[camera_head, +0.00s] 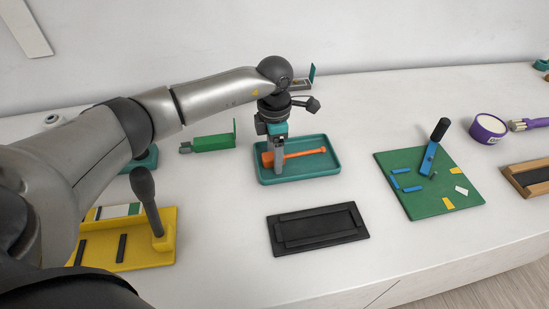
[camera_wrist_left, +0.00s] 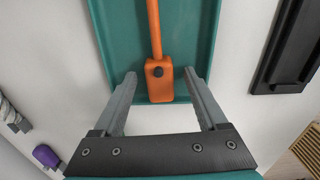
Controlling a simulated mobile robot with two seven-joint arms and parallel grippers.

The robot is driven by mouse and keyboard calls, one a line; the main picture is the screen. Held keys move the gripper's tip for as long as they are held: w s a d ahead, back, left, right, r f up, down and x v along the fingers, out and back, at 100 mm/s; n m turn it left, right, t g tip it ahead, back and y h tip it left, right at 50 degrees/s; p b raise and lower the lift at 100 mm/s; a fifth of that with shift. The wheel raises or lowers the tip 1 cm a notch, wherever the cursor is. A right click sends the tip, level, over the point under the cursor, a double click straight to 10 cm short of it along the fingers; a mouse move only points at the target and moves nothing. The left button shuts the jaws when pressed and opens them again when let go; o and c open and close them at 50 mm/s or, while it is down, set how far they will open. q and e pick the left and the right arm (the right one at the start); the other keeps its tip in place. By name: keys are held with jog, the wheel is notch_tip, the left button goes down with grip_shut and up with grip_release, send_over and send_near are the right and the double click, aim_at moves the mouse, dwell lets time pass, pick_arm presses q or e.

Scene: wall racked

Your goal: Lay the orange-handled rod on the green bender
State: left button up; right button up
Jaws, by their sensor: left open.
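The orange-handled rod (camera_head: 304,154) lies in a teal tray (camera_head: 290,180) in the head view. Its thin shaft runs right from a thicker orange handle, which my left gripper partly hides. In the left wrist view the orange handle (camera_wrist_left: 160,88) has a dark round spot and lies between the two fingers, with space on both sides. My left gripper (camera_head: 277,168) points down over the tray's left part, open and empty. The green bender (camera_head: 415,203) is a flat green board at the right, with blue pegs, yellow and white patches and a black-gripped blue lever. My right gripper is out of view.
A black block (camera_head: 318,228) lies in front of the tray. A yellow board (camera_head: 153,256) with a dark upright lever stands at front left. A green tool (camera_head: 213,143) lies behind-left of the tray. A purple roll (camera_head: 488,129) and a wooden-framed tray (camera_head: 530,178) are at right.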

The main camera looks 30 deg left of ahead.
pick_arm(q)
grip_shut()
dwell(0.6)
